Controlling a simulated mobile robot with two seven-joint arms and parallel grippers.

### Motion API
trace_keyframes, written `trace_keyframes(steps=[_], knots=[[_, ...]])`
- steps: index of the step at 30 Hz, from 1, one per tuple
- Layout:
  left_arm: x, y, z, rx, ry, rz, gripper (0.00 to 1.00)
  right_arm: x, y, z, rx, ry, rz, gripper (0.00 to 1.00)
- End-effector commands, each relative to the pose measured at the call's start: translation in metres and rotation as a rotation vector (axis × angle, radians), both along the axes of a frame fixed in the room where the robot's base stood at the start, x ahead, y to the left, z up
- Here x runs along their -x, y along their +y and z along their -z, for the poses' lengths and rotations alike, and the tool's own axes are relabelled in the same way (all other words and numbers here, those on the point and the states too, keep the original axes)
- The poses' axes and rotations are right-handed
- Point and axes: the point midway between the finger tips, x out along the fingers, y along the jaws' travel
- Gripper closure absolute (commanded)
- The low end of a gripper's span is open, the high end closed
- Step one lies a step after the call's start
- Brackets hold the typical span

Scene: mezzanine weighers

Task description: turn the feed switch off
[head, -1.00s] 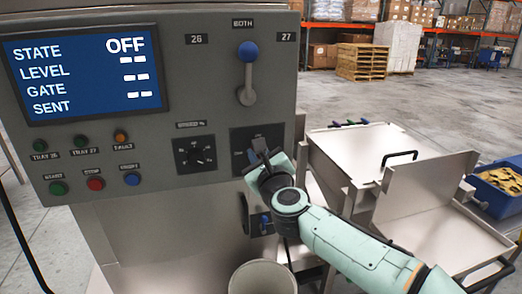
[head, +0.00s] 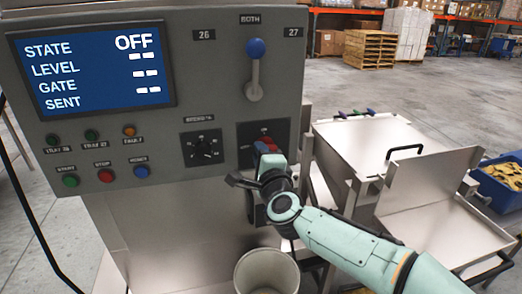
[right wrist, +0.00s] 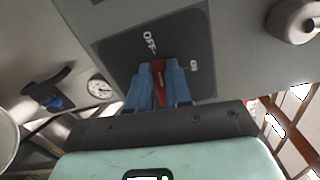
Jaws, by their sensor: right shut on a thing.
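The feed switch has a red handle (right wrist: 159,80) on a dark square plate (right wrist: 190,45) in the right wrist view. One label on the plate reads OFF; another, smaller label sits to its right. The plate (head: 250,133) also shows in the head view, at the lower right of the grey panel. My right gripper (right wrist: 157,88) is shut on the red handle, with one blue fingertip on each side. It also shows in the head view (head: 267,146), where the fingers hide most of the handle. The exact angle of the handle is hard to tell. My left gripper is not in view.
The display (head: 92,70) reads STATE OFF. A dial (head: 203,149) sits left of the switch, and a blue-knobbed lever (head: 254,70) is above it. Several buttons and lamps are at the panel's left. A bin (head: 267,272) stands below; metal trays (head: 376,140) are at right.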

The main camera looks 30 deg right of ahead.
Motion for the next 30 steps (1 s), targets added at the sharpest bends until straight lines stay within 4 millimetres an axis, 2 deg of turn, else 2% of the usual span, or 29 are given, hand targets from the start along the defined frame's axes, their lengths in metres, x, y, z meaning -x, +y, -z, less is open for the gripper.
trace_keyframes(steps=[10, 26, 27, 29, 30], knots=[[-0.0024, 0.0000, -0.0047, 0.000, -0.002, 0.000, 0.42, -0.0001, 0.0005, 0.0028, 0.137, 0.032, 0.000, 1.00], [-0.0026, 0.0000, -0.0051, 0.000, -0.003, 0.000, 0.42, -0.0001, 0.0004, 0.0039, 0.162, 0.039, 0.000, 1.00], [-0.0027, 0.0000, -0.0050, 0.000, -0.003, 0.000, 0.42, -0.0001, 0.0004, 0.0039, 0.162, 0.039, 0.000, 0.78], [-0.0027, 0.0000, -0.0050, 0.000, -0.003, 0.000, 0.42, -0.0001, 0.0003, 0.0039, 0.162, 0.039, 0.000, 0.58], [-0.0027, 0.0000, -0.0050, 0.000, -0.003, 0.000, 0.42, -0.0001, 0.0003, 0.0040, 0.161, 0.039, 0.000, 0.55]])
